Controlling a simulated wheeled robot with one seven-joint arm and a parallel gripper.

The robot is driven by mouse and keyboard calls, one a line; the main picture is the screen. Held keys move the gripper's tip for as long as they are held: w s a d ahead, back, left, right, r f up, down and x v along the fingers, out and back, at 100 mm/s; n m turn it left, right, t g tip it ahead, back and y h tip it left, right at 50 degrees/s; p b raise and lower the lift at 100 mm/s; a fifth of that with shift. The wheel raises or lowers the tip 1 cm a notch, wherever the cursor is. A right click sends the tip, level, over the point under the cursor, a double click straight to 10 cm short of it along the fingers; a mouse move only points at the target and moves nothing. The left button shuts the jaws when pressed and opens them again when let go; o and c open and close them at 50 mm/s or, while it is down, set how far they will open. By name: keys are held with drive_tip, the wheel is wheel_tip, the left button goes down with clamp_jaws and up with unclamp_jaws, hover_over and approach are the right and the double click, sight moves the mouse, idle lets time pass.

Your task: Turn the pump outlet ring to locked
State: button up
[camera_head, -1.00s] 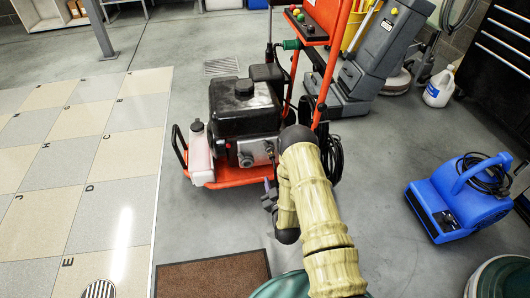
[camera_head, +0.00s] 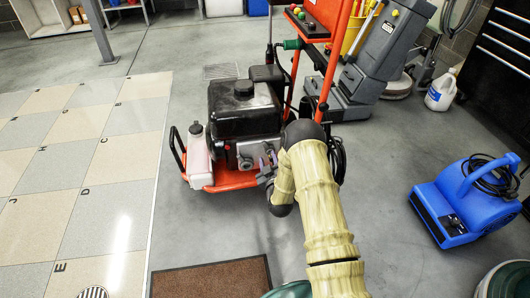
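The orange pump cart (camera_head: 235,181) stands at the middle, with a black and grey engine-pump unit (camera_head: 240,112) on it. A round grey fitting (camera_head: 246,162) shows low on the unit's front. It may be the outlet ring, but it is too small for me to read its position or markings. My gripper (camera_head: 267,160) is just right of this fitting, in front of the unit. My arm hides the cart's right part.
A white jug (camera_head: 198,156) stands on the cart's left. A blue blower (camera_head: 466,196) is at right, and a grey floor machine (camera_head: 378,52) is behind. A brown mat (camera_head: 212,278) lies in front. Grey floor is open between the cart and blower.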

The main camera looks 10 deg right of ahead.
sight(264, 144)
drive_tip(key=w+b, duration=0.2)
drive_tip(key=w, duration=0.3)
drive_tip(key=shift+w+f, duration=0.1)
drive_tip(key=shift+w, duration=0.3)
drive_tip(key=shift+w+b, duration=0.35)
drive_tip(key=shift+w, duration=0.2)
clamp_jaws()
